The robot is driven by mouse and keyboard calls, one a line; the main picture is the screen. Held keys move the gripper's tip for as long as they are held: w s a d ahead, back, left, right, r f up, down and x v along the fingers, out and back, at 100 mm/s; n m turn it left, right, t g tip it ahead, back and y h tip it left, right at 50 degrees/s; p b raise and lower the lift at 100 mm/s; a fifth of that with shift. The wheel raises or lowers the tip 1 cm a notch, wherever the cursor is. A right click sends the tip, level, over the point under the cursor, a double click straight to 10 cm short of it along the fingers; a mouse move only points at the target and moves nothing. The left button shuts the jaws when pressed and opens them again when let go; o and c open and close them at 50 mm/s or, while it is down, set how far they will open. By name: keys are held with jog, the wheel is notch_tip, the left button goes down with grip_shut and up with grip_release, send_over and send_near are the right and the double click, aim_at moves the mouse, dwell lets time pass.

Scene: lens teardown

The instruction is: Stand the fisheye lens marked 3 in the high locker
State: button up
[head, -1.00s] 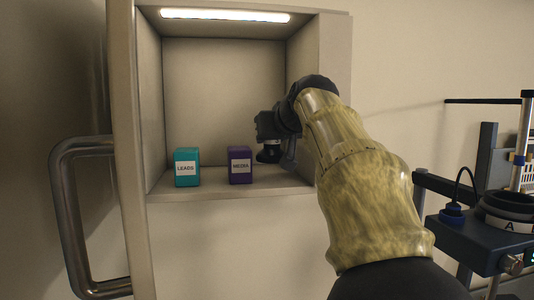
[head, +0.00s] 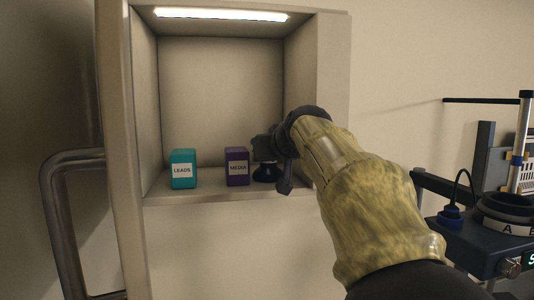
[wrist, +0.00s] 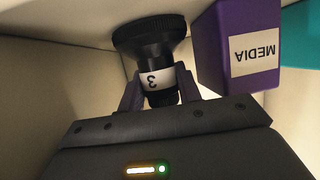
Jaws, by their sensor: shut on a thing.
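The fisheye lens marked 3 (wrist: 153,55) is black with a wide ribbed end and a white band reading 3. My gripper (wrist: 160,95) is shut on its narrow part, with one finger on each side. In the wrist view the wide end is by the locker floor; I cannot tell whether it touches. In the head view the lens (head: 265,174) is low inside the high locker (head: 220,95), right of the purple MEDIA box. My gripper (head: 264,152) there is partly hidden by my wrist.
The purple MEDIA box (head: 237,166) stands close to the left of the lens. The teal LEADS box (head: 183,169) stands farther left. The locker's right wall (head: 298,75) is near my wrist.

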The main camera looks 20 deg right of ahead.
jog(key=shift+a+f, duration=0.1)
jog(key=shift+a, duration=0.2)
jog(key=o, duration=0.9)
jog(key=shift+s, duration=0.2)
jog(key=shift+c, duration=0.2)
jog(key=shift+o, duration=1.1)
jog(key=shift+s+d, duration=0.1)
jog(key=shift+d, duration=0.35)
jog(key=b+v, duration=0.3)
jog(key=v, duration=0.9)
jog(key=shift+b, duration=0.4)
